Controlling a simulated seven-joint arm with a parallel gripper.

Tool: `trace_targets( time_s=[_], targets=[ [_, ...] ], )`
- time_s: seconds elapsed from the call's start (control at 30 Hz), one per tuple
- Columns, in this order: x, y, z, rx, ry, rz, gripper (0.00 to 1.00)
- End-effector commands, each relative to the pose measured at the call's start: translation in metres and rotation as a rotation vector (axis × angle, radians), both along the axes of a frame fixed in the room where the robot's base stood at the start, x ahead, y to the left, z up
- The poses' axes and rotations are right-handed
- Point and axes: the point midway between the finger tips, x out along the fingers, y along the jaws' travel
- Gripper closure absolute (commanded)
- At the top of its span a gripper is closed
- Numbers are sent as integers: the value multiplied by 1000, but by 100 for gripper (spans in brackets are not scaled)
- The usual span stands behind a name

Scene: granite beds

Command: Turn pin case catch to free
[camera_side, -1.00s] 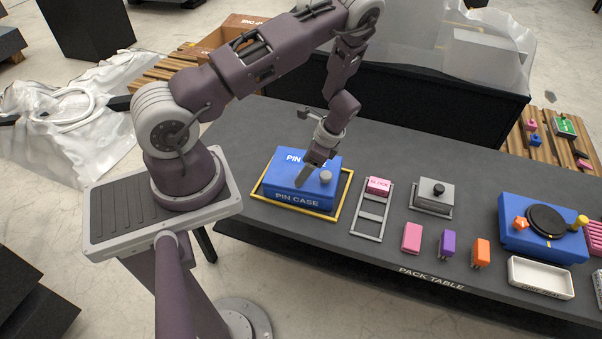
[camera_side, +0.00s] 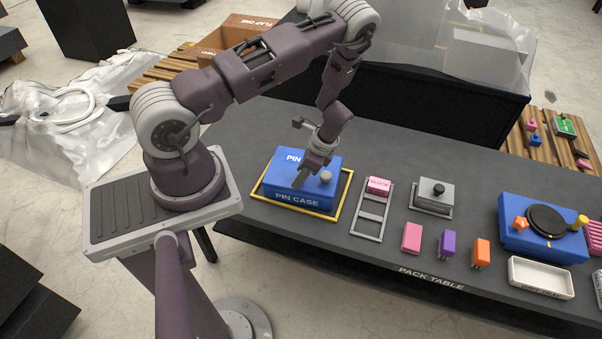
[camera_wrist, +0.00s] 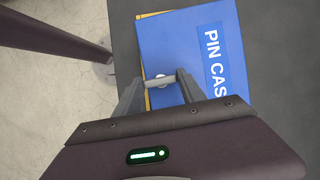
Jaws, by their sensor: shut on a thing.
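The blue pin case (camera_side: 284,191) sits inside a yellow frame (camera_side: 335,207) on the dark table, with its name on the front and on top. A round grey knob (camera_side: 325,177) stands on its top at the right. My gripper (camera_side: 301,180) reaches down onto the top of the case, left of that knob. In the wrist view my gripper (camera_wrist: 161,82) is shut on a light grey bar, the catch (camera_wrist: 160,83), near an edge of the blue case (camera_wrist: 185,40). The fingers hide part of the catch, so I cannot read its marks.
To the right are a grey rack (camera_side: 369,218) with a pink block (camera_side: 379,186), and a grey box (camera_side: 433,195) with a black knob. Pink, purple and orange blocks stand in front. A blue unit with a black disc (camera_side: 546,219) and a white tray (camera_side: 541,278) stand farther right.

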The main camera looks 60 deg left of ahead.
Motion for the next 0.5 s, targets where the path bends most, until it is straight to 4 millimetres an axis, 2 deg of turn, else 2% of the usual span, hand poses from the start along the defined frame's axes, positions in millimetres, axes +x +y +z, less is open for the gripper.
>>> trace_targets(
  time_s=[0.27,0.5],
  targets=[
    [1,1,0,0,-3,129,93],
    [2,3,0,-1,-3,344,93]
  ],
)
